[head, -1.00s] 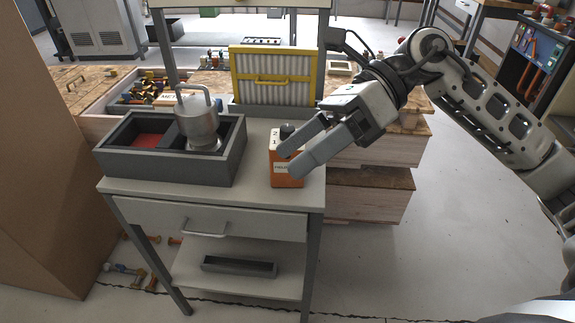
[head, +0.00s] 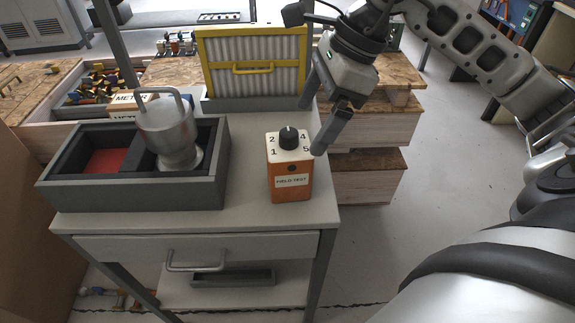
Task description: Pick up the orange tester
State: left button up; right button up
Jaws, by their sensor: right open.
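The orange tester (head: 291,182) stands upright near the right front corner of the small grey table. It has a white top with numbers, a black knob and a label reading "FIELD TEST". My right gripper (head: 316,128) is open and empty. It points downward just behind and to the right of the tester, its fingers partly overlapping each other in the view. A gap to the tester seems to remain, but the depth is hard to judge. My left gripper is not in view.
A grey two-part box (head: 215,185) with a red-floored compartment and a metal canister (head: 168,130) stands left of the tester. A yellow-framed filter (head: 252,62) stands upright at the table's back. Wooden crates (head: 368,180) stand beyond the right edge. The tabletop in front is clear.

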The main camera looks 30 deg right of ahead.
aim_at(289, 150)
jog(key=x, duration=0.2)
jog(key=shift+w+a+f, duration=0.1)
jog(key=shift+a+f, duration=0.05)
jog(key=shift+f, duration=0.2)
jog(key=a+f, duration=0.1)
jog(key=w+a+f, duration=0.1)
jog(key=f, duration=0.1)
jog(key=shift+a+f, duration=0.2)
jog(key=shift+f, duration=0.05)
jog(key=shift+a+f, duration=0.15)
jog(key=shift+f, duration=0.3)
jog(key=c, duration=1.3)
